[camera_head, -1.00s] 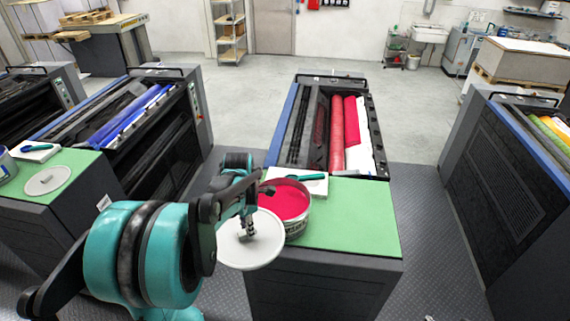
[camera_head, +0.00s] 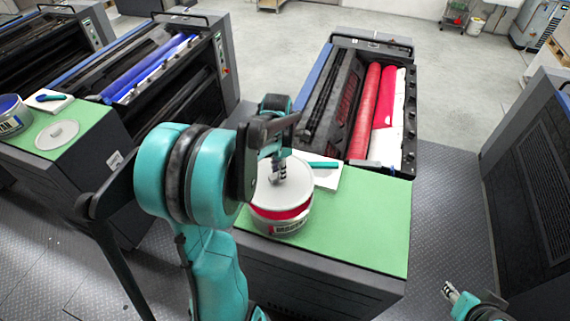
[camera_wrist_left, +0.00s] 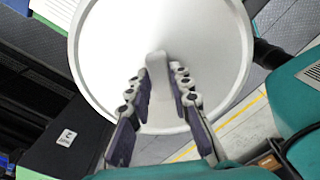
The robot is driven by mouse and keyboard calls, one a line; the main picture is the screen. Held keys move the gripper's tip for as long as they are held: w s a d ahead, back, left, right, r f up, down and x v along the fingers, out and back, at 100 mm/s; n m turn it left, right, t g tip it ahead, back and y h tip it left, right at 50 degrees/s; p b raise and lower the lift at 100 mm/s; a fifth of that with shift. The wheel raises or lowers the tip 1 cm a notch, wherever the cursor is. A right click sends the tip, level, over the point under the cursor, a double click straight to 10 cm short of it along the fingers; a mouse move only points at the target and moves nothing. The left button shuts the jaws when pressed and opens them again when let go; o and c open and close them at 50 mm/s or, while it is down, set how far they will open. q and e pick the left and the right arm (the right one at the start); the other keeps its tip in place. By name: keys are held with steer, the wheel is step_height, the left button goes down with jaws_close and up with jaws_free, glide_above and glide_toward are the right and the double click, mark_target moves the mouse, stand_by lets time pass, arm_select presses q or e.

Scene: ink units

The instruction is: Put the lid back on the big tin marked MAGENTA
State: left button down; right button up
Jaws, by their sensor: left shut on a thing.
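The big tin (camera_head: 288,228), its label partly readable as MAGENTA, stands on the green top of the middle ink unit. The round white lid (camera_head: 297,196) is over its mouth, with a band of magenta showing between the lid's front edge and the tin's front rim. My left gripper (camera_head: 278,178) is shut on the lid's handle. In the left wrist view the lid (camera_wrist_left: 205,50) fills the upper middle, and the fingers (camera_wrist_left: 160,92) flank its upright handle. The wrist view does not show the tin. My right gripper (camera_head: 450,291) is at the lower right, away from the tin; its jaws are too small to judge.
A teal-handled tool (camera_head: 323,164) lies on a white sheet just behind the tin. The green top (camera_head: 370,225) is clear to the right. At the left, another unit holds a blue-ink tin (camera_head: 12,115) and a loose lid (camera_head: 57,134).

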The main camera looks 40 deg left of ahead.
arm_select(q)
steer(key=shift+s+f, duration=0.2)
steer(key=shift+f, duration=0.05)
steer(key=f+b, duration=0.2)
steer(key=f, duration=0.1)
steer(key=f+b, duration=0.1)
steer(key=shift+w+f, duration=0.15)
steer(key=shift+w, duration=0.1)
steer(key=shift+f+b, duration=0.7)
steer(key=shift+f, duration=0.05)
steer(key=shift+w+d, duration=0.1)
steer(key=shift+w, duration=0.05)
steer(key=shift+f+b, duration=0.1)
steer(key=shift+b, duration=0.45)
stand_by(1.3)
